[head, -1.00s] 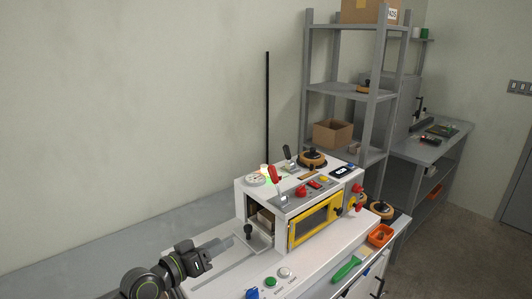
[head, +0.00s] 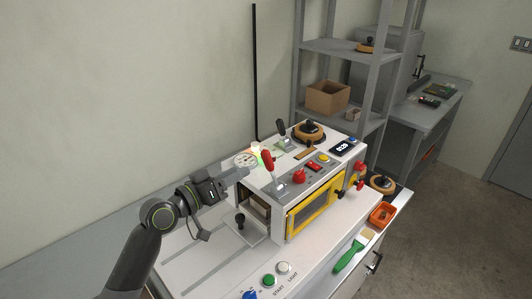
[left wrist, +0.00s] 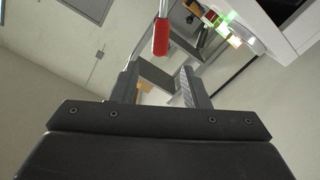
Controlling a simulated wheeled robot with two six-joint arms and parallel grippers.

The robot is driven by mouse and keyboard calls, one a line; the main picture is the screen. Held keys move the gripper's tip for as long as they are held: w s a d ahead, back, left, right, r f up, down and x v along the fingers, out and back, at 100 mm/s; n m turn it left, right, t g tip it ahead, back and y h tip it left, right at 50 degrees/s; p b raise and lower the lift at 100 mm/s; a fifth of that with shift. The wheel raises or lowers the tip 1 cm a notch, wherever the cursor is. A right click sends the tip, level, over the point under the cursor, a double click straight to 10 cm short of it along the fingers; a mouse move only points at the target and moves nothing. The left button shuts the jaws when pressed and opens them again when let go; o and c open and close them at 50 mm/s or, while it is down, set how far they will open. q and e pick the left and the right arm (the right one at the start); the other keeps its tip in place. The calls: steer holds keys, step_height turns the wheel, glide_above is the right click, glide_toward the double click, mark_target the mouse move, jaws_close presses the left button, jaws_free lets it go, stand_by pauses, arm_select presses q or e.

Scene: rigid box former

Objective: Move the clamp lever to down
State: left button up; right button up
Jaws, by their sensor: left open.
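A lever with a red handle (head: 267,160) stands up from the top of the white box-forming machine (head: 258,190), tilted slightly left in the head view. A second lever with a black handle (head: 281,128) stands farther back; I cannot read which one is labelled as the clamp. My left gripper (head: 242,172) is open and empty, just left of the red handle and apart from it. In the left wrist view the red handle (left wrist: 161,38) lies ahead of the fingers (left wrist: 158,76), near the middle of the gap. My right gripper is not in view.
A round gauge (head: 246,160) and a lit stack light (head: 256,150) sit close by the gripper. A red knob (head: 299,176) and a yellow-framed window (head: 314,214) are to the right. A black-knobbed post (head: 240,219) stands below the gripper. A green-handled brush (head: 349,254) lies in front.

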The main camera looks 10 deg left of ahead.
mark_target(263, 158)
arm_select(q)
steer(key=p+x, duration=0.2)
steer(key=x, duration=0.8)
steer(key=shift+w+d, duration=0.3)
steer(key=shift+w, duration=0.2)
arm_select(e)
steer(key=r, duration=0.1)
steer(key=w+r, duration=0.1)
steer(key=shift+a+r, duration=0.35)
arm_select(q)
steer(key=shift+c, duration=0.3)
jaws_close()
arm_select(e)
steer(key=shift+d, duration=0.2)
